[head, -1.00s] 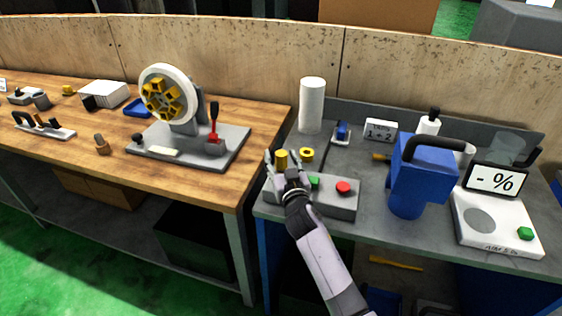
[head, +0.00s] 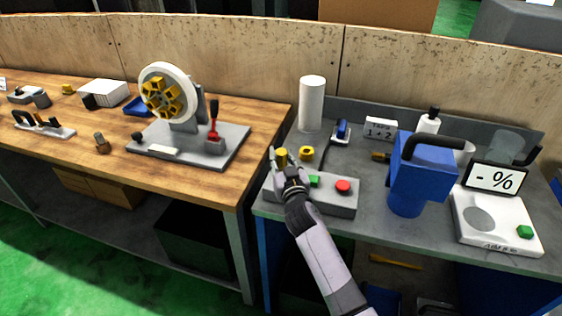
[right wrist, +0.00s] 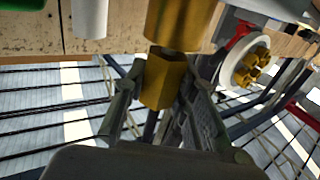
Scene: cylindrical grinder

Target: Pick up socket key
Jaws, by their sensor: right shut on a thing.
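The socket key (head: 281,155) appears as a short yellow upright piece at the front left of the grey bench. My right gripper (head: 281,165) is shut on it, one finger on each side, above the left end of a grey control box. In the right wrist view the yellow key (right wrist: 163,80) shows large between the two fingers (right wrist: 158,98), with a hexagonal lower part and a rounder upper part. The fingers hide part of it in the head view. My left gripper is not in view.
The control box (head: 331,203) carries a green button (head: 314,181) and a red button (head: 343,186). A yellow ring (head: 306,153) lies close behind. A white cylinder (head: 312,103), a blue jug-like machine (head: 420,177) and a scale (head: 497,225) stand on the bench.

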